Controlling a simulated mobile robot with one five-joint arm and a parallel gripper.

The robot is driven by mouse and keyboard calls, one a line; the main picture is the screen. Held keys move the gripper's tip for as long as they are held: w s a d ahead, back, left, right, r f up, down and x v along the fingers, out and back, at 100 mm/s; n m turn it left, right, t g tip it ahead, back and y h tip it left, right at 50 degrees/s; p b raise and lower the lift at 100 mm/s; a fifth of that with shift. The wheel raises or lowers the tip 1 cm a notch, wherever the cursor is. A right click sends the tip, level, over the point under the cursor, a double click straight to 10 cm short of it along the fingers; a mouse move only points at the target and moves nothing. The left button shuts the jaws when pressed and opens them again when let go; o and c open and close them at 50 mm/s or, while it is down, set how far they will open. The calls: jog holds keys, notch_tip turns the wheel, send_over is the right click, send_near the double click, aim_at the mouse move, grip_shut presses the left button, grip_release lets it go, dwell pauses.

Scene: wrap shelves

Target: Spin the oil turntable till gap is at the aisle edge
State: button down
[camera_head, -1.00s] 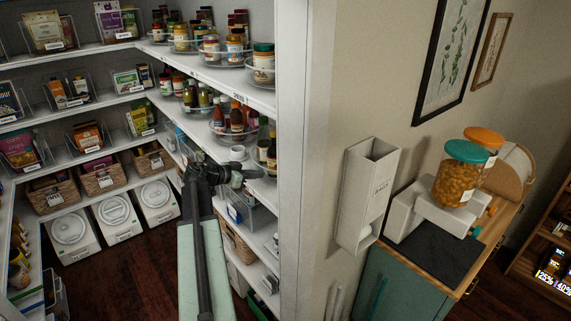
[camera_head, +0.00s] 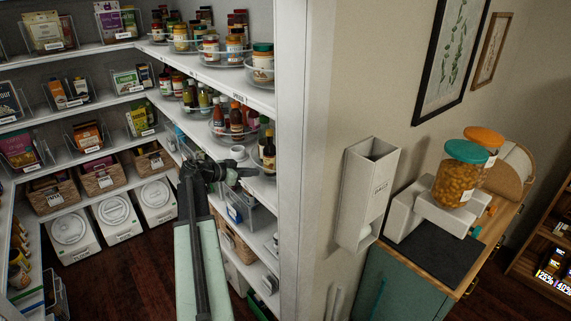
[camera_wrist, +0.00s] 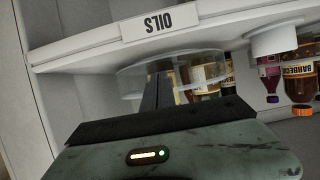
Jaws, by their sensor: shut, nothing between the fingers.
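The oil turntable (camera_wrist: 130,78) is a clear-rimmed round tray behind a shelf edge with an OILS label (camera_wrist: 160,22), which reads upside down in the wrist view. Bottles with amber and pale labels (camera_wrist: 205,75) stand on its right part there; its left part looks bare. In the head view, dark bottles (camera_head: 269,156) stand at the near end of the middle shelf, close to my gripper (camera_head: 246,172). My gripper is shut and empty, and its dark fingers (camera_wrist: 157,92) reach in at the turntable's rim. Whether they touch it I cannot tell. My arm hides part of the rim.
A white cylinder (camera_wrist: 275,40) and a barbecue bottle (camera_wrist: 299,85) are right of the turntable in the wrist view. Other loaded turntables (camera_head: 227,135) share the shelf. The white shelf post (camera_head: 289,150) and wall stand close right. Baskets (camera_head: 103,178) line the lower left.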

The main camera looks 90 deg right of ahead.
aim_at(253, 163)
jog(key=shift+d, duration=0.1)
jog(key=shift+w+d, duration=0.65)
jog(key=shift+d, duration=0.2)
jog(key=shift+w+d, duration=0.8)
jog(key=shift+d, duration=0.2)
jog(key=shift+w+d, duration=0.3)
jog(key=shift+d, duration=0.65)
